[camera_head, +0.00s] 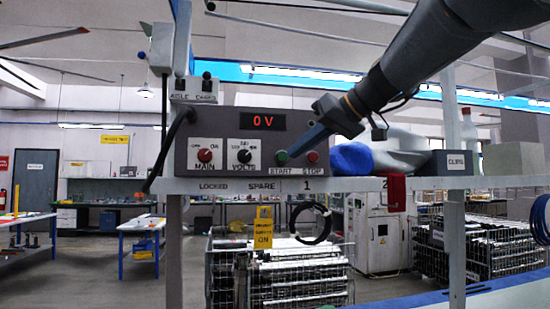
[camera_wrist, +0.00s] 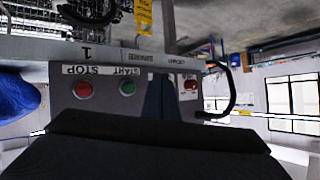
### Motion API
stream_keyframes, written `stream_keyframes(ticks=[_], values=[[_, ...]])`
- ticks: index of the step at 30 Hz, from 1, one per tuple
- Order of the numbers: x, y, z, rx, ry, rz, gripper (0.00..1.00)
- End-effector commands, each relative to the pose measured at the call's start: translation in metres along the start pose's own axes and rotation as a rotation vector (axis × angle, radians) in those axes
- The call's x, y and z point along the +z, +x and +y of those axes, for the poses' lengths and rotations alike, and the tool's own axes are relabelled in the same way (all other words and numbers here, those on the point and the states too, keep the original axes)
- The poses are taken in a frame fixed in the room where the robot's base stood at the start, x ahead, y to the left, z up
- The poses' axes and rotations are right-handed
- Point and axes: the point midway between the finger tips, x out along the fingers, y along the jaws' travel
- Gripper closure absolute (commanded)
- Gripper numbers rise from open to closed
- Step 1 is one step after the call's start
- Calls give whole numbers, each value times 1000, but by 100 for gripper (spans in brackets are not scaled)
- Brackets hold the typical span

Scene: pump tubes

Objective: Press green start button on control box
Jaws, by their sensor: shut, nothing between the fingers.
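The control box (camera_head: 222,168) is a dark grey unit on a shelf, with a red "0 V" display. Its green start button (camera_head: 281,158) is above the START label, with the red stop button (camera_head: 312,157) to its right. My gripper (camera_head: 291,153) is shut and empty, reaching in from the upper right, its tip beside the green button in this view. In the upside-down wrist view, the green button (camera_wrist: 127,88) and red stop button (camera_wrist: 83,90) show clearly, and the fingers (camera_wrist: 159,92) cover the panel right of green. I cannot tell whether the tip touches the panel.
The main knob (camera_head: 205,155) and volts knob (camera_head: 244,156) are on the box's left half. A blue cloth-like item (camera_head: 352,159) and a CLIPS box (camera_head: 452,163) sit right of it on the shelf. A yellow tag (camera_head: 263,228) hangs below.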

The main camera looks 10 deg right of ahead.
Motion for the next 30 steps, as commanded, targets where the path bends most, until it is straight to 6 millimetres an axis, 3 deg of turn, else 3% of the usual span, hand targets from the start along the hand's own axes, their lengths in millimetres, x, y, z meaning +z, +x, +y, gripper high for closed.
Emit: stream_keyframes(ticks=[8,30], values=[[-4,4,3,-1,1,-2,100],[-43,60,43,0,0,-1,100]])
